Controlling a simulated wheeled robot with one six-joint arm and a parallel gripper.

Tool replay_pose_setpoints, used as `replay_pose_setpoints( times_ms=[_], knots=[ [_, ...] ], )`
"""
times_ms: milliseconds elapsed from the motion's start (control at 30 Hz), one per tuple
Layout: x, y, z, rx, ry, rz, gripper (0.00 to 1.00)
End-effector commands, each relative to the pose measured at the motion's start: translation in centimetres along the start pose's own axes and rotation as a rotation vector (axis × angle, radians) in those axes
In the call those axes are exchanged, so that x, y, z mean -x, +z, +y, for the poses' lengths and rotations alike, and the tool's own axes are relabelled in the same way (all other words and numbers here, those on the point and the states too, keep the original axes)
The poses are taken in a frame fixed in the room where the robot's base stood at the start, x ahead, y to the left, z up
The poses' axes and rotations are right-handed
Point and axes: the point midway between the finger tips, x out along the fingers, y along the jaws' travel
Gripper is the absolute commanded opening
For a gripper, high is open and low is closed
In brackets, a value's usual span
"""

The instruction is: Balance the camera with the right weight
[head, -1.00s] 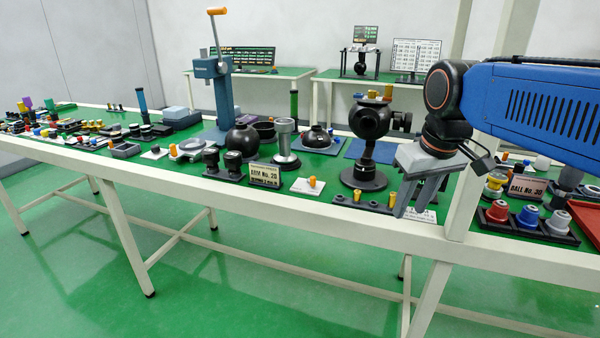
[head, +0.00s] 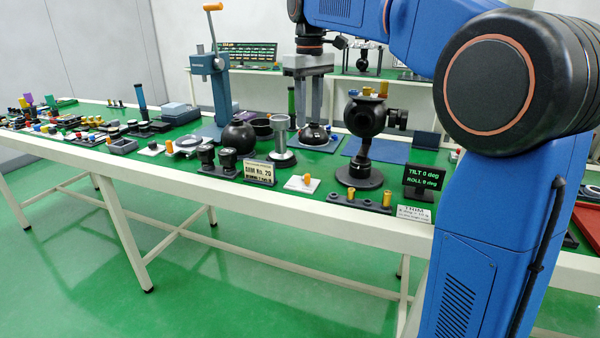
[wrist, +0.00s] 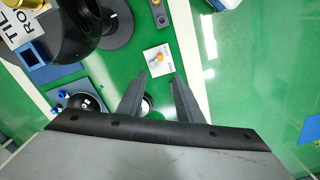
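The camera is a black ball (head: 365,117) on a round black stand, right of centre in the head view; part of it shows at upper left in the wrist view (wrist: 70,30). A display (head: 430,180) beside it reads tilt 0 deg, roll 0 deg. Brass-coloured pegs, perhaps weights, stand in a black rack (head: 368,203) in front. Another orange-brass peg (head: 306,180) stands on a white card. My gripper (head: 309,118) points down left of the camera, near a black dome (head: 314,134). In the wrist view its fingers (wrist: 161,76) are apart, nothing visibly held.
A trim label (head: 414,213) stands at the front edge. A blue press (head: 213,85) with an orange handle stands behind a black ball (head: 239,136). A "No. 20" sign (head: 259,172) and a grey cylinder (head: 281,143) stand nearby.

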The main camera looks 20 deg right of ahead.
Motion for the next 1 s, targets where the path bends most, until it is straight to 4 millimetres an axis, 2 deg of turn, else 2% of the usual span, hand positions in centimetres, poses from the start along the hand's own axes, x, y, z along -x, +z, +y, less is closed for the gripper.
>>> replay_pose_setpoints(
  times_ms=[167,267,1000],
  knots=[
    [-1.1,-0.1,0.0,0.002,-0.002,-0.004,0.33],
    [-2.5,0.0,0.0,0.002,-0.002,-0.004,0.33],
    [-15.1,0.0,0.0,0.001,-0.001,-0.003,0.33]
  ],
)
